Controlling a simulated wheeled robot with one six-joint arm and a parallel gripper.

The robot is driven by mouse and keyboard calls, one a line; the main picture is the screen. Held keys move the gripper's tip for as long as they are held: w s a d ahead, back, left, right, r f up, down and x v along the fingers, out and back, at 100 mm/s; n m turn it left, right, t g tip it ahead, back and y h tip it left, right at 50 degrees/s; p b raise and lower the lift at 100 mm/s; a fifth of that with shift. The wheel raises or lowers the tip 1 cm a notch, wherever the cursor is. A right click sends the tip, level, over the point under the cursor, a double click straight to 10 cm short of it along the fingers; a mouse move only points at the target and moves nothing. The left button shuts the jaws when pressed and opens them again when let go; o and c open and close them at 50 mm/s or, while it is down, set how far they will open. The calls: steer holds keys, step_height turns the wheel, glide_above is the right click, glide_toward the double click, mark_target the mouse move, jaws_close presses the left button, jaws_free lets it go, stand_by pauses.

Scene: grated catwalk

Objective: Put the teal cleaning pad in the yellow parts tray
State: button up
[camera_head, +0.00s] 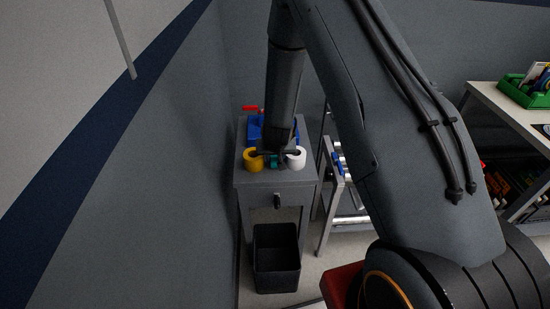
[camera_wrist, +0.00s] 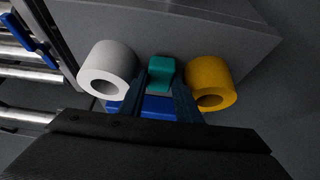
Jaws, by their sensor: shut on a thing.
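The teal cleaning pad (camera_wrist: 161,73) is a small block between my gripper's (camera_wrist: 161,88) two fingers in the wrist view. My gripper is shut on it, at the top of the grey cabinet (camera_head: 261,179). In the head view the pad (camera_head: 273,162) shows as a small teal patch below my gripper (camera_head: 275,153). I cannot tell whether the pad still touches the cabinet top. No yellow parts tray can be made out in either view.
A yellow roll (camera_head: 252,159) and a white roll (camera_head: 296,157) stand close on either side. A blue object (camera_head: 256,127) is behind my gripper. A black bin (camera_head: 277,260) sits below. A green tray (camera_head: 526,91) is on the right bench. A wall rises at left.

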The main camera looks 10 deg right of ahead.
steer(key=shift+f, duration=0.35)
steer(key=shift+f, duration=0.1)
steer(key=shift+f, duration=0.15)
steer(key=o, duration=0.8)
